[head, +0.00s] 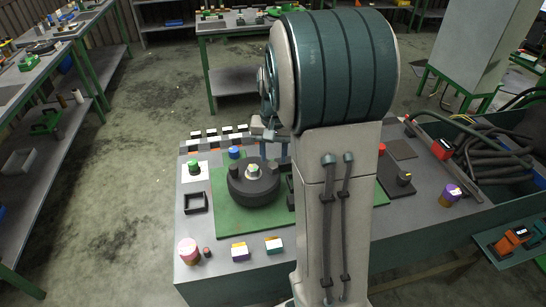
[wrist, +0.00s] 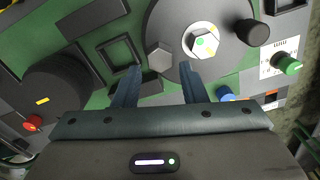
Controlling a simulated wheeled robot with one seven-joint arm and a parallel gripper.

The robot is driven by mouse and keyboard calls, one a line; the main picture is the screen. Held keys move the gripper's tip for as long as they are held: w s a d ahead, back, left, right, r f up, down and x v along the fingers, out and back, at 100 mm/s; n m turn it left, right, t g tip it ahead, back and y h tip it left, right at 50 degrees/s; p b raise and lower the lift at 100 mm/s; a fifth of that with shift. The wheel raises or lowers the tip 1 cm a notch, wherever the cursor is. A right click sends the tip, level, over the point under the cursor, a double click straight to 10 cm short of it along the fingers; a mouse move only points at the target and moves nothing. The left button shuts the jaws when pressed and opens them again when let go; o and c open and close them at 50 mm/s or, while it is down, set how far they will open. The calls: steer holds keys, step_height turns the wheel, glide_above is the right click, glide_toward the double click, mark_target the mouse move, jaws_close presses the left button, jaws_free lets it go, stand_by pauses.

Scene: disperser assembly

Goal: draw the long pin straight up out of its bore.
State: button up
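A dark round disc body (head: 253,192) sits on a green mat, with a pale collar and hex nut (head: 254,170) at its centre; the hex nut also shows in the wrist view (wrist: 204,43). A dark hex-topped piece (wrist: 160,56) stands at the disc's near edge in the wrist view, and a black cylinder (wrist: 252,32) stands at its right. I cannot tell for certain which piece is the long pin. My gripper (wrist: 161,68) is open, its two blue fingers apart and pointing at the hex-topped piece. Nothing is visibly held. In the head view my arm hides part of the mat.
A blue cylinder (head: 235,152) and a green-topped cylinder (head: 194,167) stand behind and left of the disc. A black square tray (head: 195,202) lies left of the mat. A pink cylinder (head: 188,251) is at the front left, a purple one (head: 450,196) at the right.

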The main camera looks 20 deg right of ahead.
steer(key=shift+f, duration=1.25)
jaws_close()
step_height(320, 180, up, 10)
steer(key=p, duration=0.7)
stand_by(0.6)
